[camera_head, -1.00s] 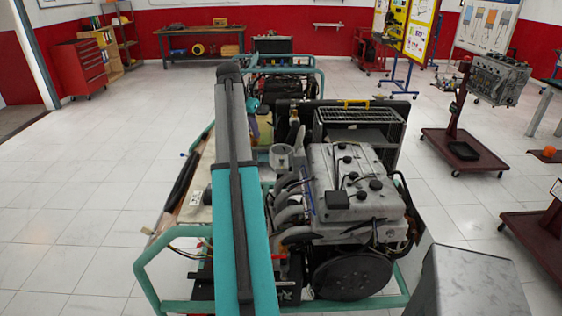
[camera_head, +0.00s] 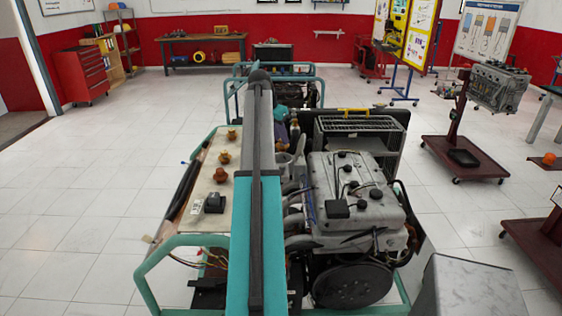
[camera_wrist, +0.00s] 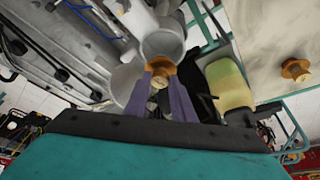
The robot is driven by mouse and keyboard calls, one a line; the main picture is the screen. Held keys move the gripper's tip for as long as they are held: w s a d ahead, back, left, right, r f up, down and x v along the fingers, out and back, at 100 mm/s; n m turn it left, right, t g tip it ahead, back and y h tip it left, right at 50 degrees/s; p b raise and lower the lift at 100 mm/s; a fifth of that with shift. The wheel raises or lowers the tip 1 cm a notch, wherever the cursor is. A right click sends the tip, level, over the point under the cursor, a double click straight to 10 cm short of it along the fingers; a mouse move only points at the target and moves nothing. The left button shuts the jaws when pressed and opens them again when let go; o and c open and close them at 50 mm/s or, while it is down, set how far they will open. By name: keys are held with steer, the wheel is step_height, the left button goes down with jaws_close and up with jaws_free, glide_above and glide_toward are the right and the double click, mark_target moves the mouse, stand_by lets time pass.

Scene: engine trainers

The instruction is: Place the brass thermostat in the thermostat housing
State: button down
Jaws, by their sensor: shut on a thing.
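My gripper (camera_wrist: 161,88) is shut on the brass thermostat (camera_wrist: 160,70), with its purple fingers on either side of it. In the wrist view, the grey, round, open-topped thermostat housing (camera_wrist: 163,43) lies directly beyond the thermostat. The two overlap in the picture, and I cannot tell whether they touch. In the head view, the housing (camera_head: 284,159) stands left of the engine block, partly covered by my arm. My gripper (camera_head: 296,141) shows small behind my arm, near the housing; the thermostat cannot be made out clearly there.
A pale board (camera_head: 203,165) left of my arm bears several brass-coloured parts, one of them a front knob-like piece (camera_head: 219,176), and a small black box (camera_head: 214,203). The grey engine (camera_head: 345,190) stands close on the right. A yellowish container (camera_wrist: 229,84) is beside the gripper.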

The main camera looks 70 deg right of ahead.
mark_target(280, 146)
steer(key=shift+f+p, duration=0.75)
steer(key=shift+f, duration=1.75)
steer(key=shift+f+p, duration=0.75)
steer(key=shift+f, duration=1.15)
steer(key=shift+f, duration=0.15)
steer(key=c, duration=1.8)
jaws_free()
steer(key=shift+r, duration=0.25)
steer(key=b+v, duration=0.3)
steer(key=v, duration=0.9)
steer(key=shift+b, duration=0.3)
steer(key=shift+f, duration=0.1)
